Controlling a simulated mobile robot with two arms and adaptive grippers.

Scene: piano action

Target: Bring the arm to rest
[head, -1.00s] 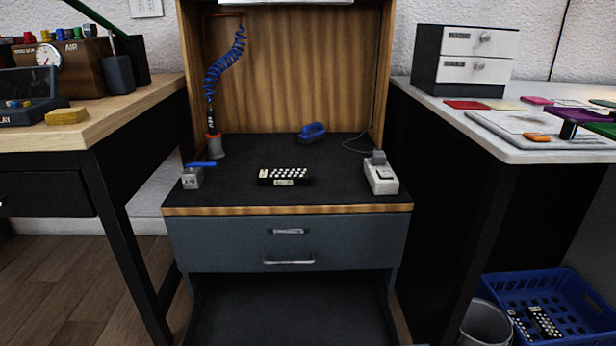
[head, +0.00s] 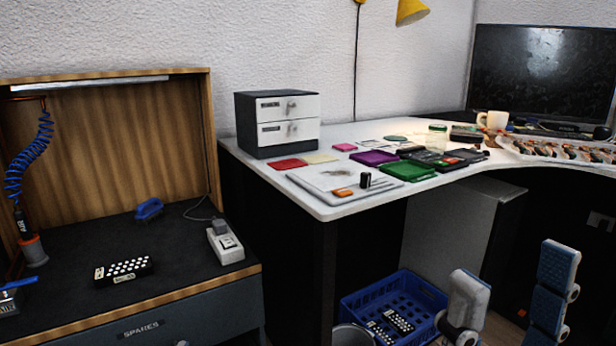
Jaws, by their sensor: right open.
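The rest of the right arm is below the frame edge. My left gripper is not in view.
Black, white-dotted blocks (head: 397,320) lie in the crate. Another dotted block (head: 123,270) sits on the dark bench (head: 75,253), left. A drawer box (head: 277,123), coloured trays (head: 375,158), a mug (head: 493,120) and a monitor (head: 541,72) stand on the desk.

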